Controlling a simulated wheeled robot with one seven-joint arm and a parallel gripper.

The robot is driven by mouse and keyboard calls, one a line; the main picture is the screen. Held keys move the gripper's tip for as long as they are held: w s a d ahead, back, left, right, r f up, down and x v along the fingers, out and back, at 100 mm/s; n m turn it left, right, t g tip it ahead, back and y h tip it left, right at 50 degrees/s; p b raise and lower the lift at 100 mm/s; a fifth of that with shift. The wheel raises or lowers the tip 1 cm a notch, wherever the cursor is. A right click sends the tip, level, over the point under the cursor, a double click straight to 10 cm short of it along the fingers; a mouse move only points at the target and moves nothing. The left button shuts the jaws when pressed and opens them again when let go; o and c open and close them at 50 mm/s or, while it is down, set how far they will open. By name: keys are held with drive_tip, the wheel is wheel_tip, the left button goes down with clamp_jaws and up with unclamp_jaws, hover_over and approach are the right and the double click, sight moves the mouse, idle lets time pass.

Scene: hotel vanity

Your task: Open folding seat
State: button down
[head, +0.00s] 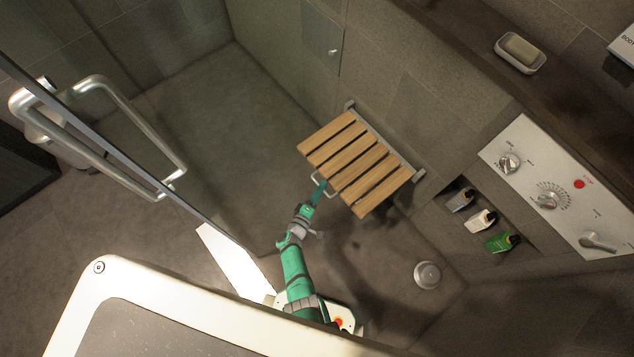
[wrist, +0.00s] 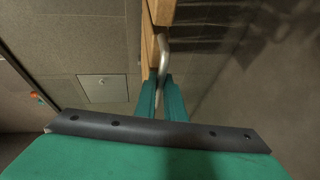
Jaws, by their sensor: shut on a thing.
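The folding seat (head: 357,162) is a panel of wooden slats on a metal wall bracket (head: 350,106). In the head view it sticks out from the wall, folded down or nearly so; its exact angle I cannot tell. A metal loop handle (head: 320,186) sits at its outer edge. My gripper (head: 321,188) is at that edge, with its fingers shut on the handle. In the wrist view the green fingers (wrist: 162,90) close around the bent metal handle (wrist: 163,58), beside the seat's wooden edge (wrist: 147,45).
A glass door with a metal handle (head: 130,130) stands at the left. A control panel (head: 560,185), a niche with several bottles (head: 481,221) and a soap dish (head: 520,52) are at the right. The floor left of the seat (head: 205,115) is clear.

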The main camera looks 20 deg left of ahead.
drive_tip(key=shift+d, duration=0.5)
drive_tip(key=c, duration=1.8)
unclamp_jaws()
drive_tip(key=shift+w, duration=0.1)
drive_tip(key=shift+c, duration=0.2)
drive_tip(key=shift+a+r, duration=0.1)
drive_tip(key=shift+a, duration=0.15)
drive_tip(key=v, duration=1.1)
